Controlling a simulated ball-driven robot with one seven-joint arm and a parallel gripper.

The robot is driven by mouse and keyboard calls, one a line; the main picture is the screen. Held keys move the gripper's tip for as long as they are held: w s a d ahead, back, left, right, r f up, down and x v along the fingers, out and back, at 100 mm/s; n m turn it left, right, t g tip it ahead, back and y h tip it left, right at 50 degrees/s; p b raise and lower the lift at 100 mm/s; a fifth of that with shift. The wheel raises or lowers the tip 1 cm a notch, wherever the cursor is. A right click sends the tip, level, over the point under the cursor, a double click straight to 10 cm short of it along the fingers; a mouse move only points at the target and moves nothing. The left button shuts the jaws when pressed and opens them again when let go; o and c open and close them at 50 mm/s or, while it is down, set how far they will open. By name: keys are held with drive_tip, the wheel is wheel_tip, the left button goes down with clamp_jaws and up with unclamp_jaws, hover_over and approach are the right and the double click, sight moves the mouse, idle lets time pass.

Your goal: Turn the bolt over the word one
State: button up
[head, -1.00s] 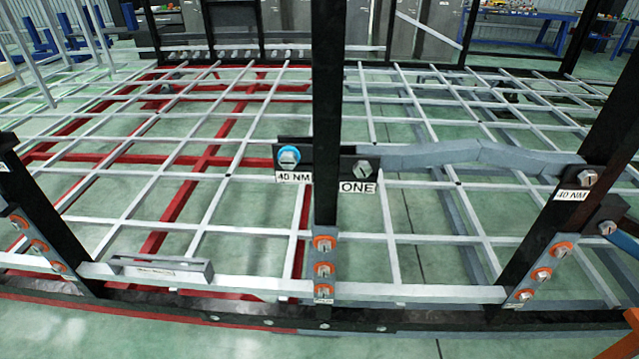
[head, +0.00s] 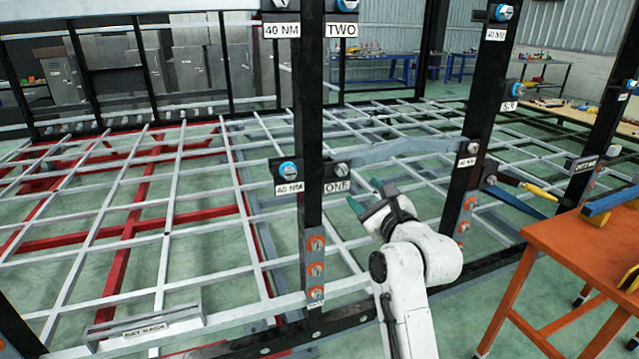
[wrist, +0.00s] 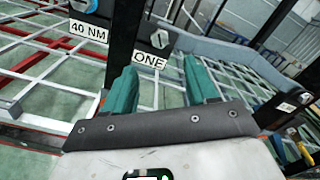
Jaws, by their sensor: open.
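The bolt over the word ONE (head: 341,169) is a grey hex head on a dark plate to the right of a black upright. In the wrist view the bolt (wrist: 159,39) shows ahead, above the gap between the fingers. The white ONE label (head: 337,186) sits just under it, and is also in the wrist view (wrist: 150,61). My gripper (head: 365,195) has two green fingers, open and empty, below and right of the bolt in the head view. In the wrist view my gripper (wrist: 158,72) is apart from the bolt.
A blue-ringed bolt (head: 288,171) over a 40 NM label (head: 289,188) is left of the same upright (head: 309,120). A TWO label (head: 341,30) is higher up. An orange table (head: 585,260) with tools stands at the right. A grey bar (head: 405,149) runs right from the bolt.

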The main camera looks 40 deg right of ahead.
sight(342, 171)
drive_tip(key=p+x, duration=0.1)
drive_tip(key=x, duration=1)
drive_tip(key=shift+a, duration=0.1)
drive_tip(key=shift+s, duration=0.1)
drive_tip(key=c, duration=1.1)
